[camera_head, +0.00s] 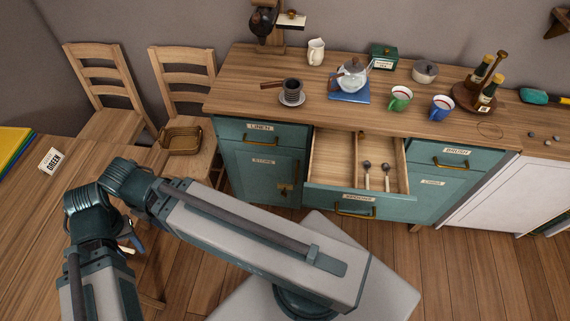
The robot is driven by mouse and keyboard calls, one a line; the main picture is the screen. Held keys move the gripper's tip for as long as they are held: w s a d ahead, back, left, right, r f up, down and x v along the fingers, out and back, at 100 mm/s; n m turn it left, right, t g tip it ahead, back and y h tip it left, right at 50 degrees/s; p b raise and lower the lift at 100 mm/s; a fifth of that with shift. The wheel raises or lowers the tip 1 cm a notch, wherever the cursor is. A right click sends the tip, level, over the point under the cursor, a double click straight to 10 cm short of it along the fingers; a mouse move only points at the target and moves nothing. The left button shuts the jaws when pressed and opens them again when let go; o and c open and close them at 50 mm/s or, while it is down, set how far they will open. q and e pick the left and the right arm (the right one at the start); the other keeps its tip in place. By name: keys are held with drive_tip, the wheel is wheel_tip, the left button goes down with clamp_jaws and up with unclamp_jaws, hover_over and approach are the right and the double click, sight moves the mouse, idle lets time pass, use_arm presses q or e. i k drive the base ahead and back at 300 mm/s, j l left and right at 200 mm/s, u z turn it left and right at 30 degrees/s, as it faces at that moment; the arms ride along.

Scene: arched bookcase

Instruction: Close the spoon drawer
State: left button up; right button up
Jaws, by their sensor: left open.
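The spoon drawer (330,160) is pulled out from the middle of the teal cabinet. Its teal front has a label and a brass handle (356,209). Two spoons (367,176) lie in its right compartment; the left compartment looks empty. My left arm crosses the foreground in front of and below the drawer. My right gripper is out of view.
Two chairs (185,80) and a basket (181,139) stand left of the cabinet. A wooden table (35,225) is at the left. Floor (460,270) is clear at the lower right.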

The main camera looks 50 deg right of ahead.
sight(336, 180)
drive_tip(key=z, duration=2.8)
drive_tip(key=i+j, duration=0.35)
drive_tip(key=k+l+z, duration=0.1)
drive_tip(key=k+z, duration=0.15)
drive_tip(key=k, duration=0.35)
